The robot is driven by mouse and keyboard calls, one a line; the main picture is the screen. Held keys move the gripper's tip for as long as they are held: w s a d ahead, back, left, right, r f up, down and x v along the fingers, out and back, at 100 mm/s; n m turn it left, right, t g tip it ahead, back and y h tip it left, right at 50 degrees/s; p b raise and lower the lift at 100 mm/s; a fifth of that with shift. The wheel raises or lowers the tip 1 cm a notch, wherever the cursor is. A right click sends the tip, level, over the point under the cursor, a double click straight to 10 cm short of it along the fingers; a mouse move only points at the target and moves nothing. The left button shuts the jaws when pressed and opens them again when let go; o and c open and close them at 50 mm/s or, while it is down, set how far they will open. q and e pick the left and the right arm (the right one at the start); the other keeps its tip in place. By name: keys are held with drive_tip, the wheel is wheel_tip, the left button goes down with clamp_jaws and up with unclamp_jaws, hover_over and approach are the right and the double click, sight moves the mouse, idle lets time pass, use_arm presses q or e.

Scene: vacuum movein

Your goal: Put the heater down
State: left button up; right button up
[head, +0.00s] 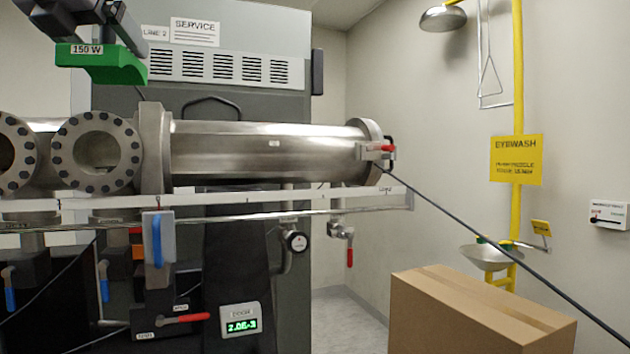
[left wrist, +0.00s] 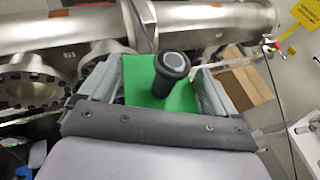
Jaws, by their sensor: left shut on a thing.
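The heater (head: 120,66) is a green block marked 150 W, held in the air at the upper left of the head view. In the left wrist view the green heater (left wrist: 178,101) has an upright round black post with a grey end. My left gripper (head: 98,38) is shut on the heater. The left wrist view shows its grey fingers on both sides of the green part. In the head view the heater appears above the steel chamber; I cannot tell how far it is from it. My right gripper is not in view.
A long steel chamber tube (head: 260,150) with bolted flanges (head: 97,152) runs across the left and middle. A grey cabinet (head: 236,95) stands behind. A dark cable slants from the tube's end to the lower right. A cardboard box (head: 470,315) and a yellow eyewash station (head: 518,75) stand right.

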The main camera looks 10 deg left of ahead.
use_arm(q)
drive_tip(key=w+d+f+m+h, duration=0.25)
drive_tip(key=w+d+f, duration=0.2)
drive_tip(key=f, duration=0.35)
drive_tip(key=w+d+f+m+h, duration=0.25)
drive_tip(key=w+d+f, duration=0.2)
drive_tip(key=f, duration=0.35)
drive_tip(key=d+f+m+g+h, duration=0.2)
drive_tip(key=d+f+h, duration=0.15)
drive_tip(key=f, duration=0.45)
drive_tip(key=d+f+m+g+h, duration=0.1)
drive_tip(key=d+f+m+h, duration=0.1)
drive_tip(key=d+f, duration=0.45)
wheel_tip(320, 180, down, 12)
drive_tip(key=s+r+m+g+h, duration=0.1)
drive_tip(key=s+m+g, duration=0.1)
drive_tip(key=s+a+f, duration=0.4)
drive_tip(key=s+f, duration=1.2)
drive_tip(key=shift+s+a+m+g+h, duration=0.2)
drive_tip(key=shift+s+m+g+h, duration=0.1)
drive_tip(key=shift+s+m+h, duration=0.1)
drive_tip(key=shift+s+a+f+y, duration=0.2)
drive_tip(key=shift+s+y, duration=0.05)
drive_tip(key=shift+s, duration=0.15)
drive_tip(key=shift+w+a, duration=0.1)
